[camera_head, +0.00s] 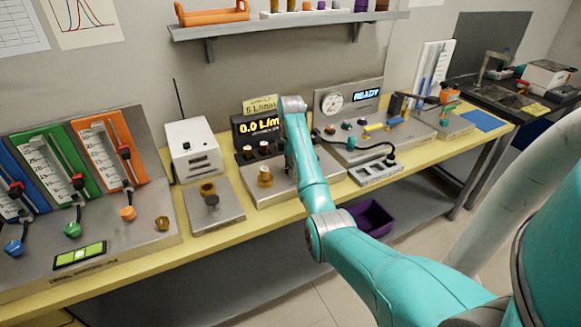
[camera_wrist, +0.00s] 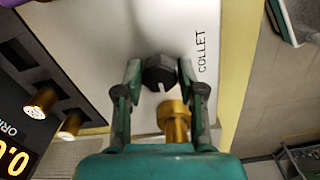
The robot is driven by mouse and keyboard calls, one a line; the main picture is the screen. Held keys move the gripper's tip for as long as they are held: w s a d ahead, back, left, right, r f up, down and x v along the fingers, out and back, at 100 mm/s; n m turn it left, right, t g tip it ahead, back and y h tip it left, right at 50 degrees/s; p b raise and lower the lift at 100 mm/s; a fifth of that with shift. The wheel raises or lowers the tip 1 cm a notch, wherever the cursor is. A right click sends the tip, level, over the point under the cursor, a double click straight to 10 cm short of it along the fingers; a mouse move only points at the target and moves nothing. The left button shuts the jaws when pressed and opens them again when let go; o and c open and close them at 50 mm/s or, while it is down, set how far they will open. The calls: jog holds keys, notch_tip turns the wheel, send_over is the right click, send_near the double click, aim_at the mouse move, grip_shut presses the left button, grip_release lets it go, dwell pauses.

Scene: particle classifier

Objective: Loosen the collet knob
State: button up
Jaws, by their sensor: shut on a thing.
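The collet knob (camera_wrist: 159,71) is a black, faceted knob on a pale panel, beside the printed word COLLET in the wrist view. My gripper (camera_wrist: 160,72) has one finger on each side of it and is shut on it. A brass fitting (camera_wrist: 174,121) stands close by, partly between the fingers and nearer to the gripper's palm. In the head view my arm hides the knob and the fingertips. The brass fitting (camera_head: 265,177) shows there just left of my arm.
A display (camera_head: 257,127) reading 0.0 stands behind, with two brass ports (camera_wrist: 42,100) below it. A white box with an antenna (camera_head: 193,148) and a plate with a brass piece (camera_head: 213,205) lie left.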

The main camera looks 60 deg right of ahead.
jog(key=o, duration=1.1)
jog(key=shift+o, duration=0.2)
